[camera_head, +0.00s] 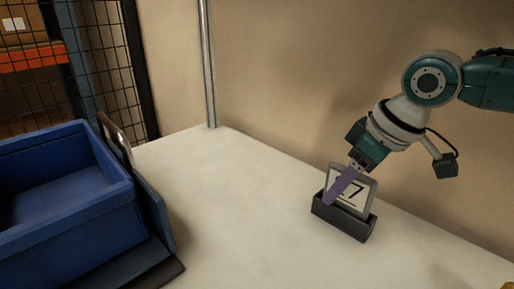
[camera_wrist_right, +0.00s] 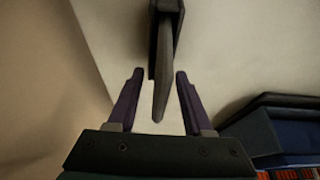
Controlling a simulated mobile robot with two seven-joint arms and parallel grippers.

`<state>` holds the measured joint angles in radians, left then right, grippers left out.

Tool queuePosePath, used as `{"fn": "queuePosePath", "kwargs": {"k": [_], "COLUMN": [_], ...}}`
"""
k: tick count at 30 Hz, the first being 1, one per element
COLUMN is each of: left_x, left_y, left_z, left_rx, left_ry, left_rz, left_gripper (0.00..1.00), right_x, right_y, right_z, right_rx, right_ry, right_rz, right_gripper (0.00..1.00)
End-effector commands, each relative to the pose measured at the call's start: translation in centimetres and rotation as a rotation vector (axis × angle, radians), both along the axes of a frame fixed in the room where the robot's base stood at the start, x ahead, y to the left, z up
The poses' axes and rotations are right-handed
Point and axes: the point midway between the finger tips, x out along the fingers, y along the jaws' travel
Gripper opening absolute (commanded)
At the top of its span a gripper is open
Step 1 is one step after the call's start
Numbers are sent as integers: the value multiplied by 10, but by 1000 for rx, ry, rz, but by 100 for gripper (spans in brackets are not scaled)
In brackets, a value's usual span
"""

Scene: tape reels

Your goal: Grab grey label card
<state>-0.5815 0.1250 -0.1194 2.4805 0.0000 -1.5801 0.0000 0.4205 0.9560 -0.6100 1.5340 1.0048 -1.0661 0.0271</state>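The grey label card (camera_head: 361,191) stands upright, slightly tilted, in a dark holder (camera_head: 339,218) on the white table. Its face shows a black "7" on white, with the rest of the marking covered by a purple finger. My right gripper (camera_head: 331,200) is at the card, with its purple fingers pointing down. In the right wrist view, my right gripper (camera_wrist_right: 160,74) is open, and the card (camera_wrist_right: 163,85) shows edge-on between the fingers. A gap shows on each side of it. My left gripper is out of view.
A blue bin (camera_head: 65,205) stands at the left on a dark base. A metal pole (camera_head: 208,65) rises at the table's back edge, before a beige wall. A wire mesh fence (camera_head: 108,65) is behind the bin. The table's middle (camera_head: 235,195) is clear.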

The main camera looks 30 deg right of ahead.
Motion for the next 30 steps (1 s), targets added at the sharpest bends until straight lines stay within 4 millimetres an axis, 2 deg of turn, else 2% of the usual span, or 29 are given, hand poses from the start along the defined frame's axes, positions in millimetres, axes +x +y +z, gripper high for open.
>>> {"fn": "queuePosePath", "kwargs": {"k": [2, 13, 30], "left_x": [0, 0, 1], "left_y": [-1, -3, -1], "left_z": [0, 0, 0], "left_rx": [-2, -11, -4], "left_ry": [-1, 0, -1], "left_rz": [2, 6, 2], "left_gripper": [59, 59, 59], "right_x": [0, 0, 0], "right_y": [0, 0, 0], "right_z": [0, 0, 1], "right_rx": [0, 0, 0], "right_ry": [0, 1, 0], "right_rz": [0, -1, -1], "right_gripper": [41, 0, 0]}}
